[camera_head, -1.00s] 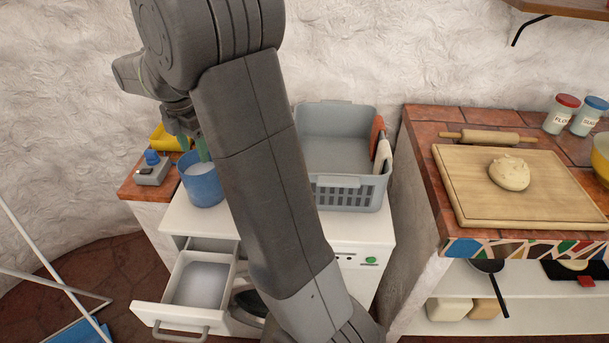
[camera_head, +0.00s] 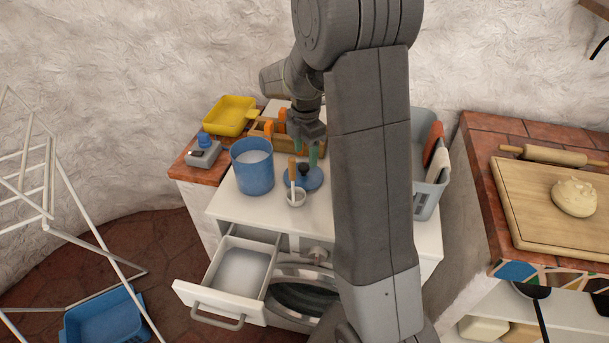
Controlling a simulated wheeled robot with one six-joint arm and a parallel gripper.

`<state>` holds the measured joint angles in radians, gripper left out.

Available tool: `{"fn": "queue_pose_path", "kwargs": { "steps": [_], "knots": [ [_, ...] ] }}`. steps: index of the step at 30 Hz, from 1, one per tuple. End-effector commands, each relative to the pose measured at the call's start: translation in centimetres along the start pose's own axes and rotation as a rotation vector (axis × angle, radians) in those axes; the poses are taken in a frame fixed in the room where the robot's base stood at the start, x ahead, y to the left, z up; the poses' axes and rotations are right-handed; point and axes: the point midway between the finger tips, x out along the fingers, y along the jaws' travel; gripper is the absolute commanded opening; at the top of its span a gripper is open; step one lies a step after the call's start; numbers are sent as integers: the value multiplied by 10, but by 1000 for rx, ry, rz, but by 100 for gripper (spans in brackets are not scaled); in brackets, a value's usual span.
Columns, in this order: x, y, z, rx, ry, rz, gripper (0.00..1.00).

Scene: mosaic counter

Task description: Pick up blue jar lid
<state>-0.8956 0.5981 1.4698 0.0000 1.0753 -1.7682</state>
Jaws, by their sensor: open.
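A round blue lid (camera_head: 314,181) with a dark knob lies on the white counter, just right of an open blue jar (camera_head: 252,176) with pale contents. The lid is partly hidden by a wooden-handled tool in front of it. My gripper (camera_head: 305,153) points down above the lid, with its green fingertips apart near the knob. It is open and holds nothing. I cannot tell whether the fingertips touch the knob.
A grey basket (camera_head: 427,197) stands right, partly behind my arm. An open drawer (camera_head: 241,272) juts out below.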

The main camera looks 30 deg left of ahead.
Motion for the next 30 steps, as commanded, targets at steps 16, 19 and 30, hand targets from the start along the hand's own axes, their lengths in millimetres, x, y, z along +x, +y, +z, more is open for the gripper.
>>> {"fn": "queue_pose_path", "kwargs": {
  "steps": [16, 19, 30],
  "knots": [
    [56, 1, -6, 1, 0, -1, 55],
    [58, 1, -6, 0, 0, 2, 55],
    [57, 1, -6, 0, 0, 2, 8]
  ]
}}
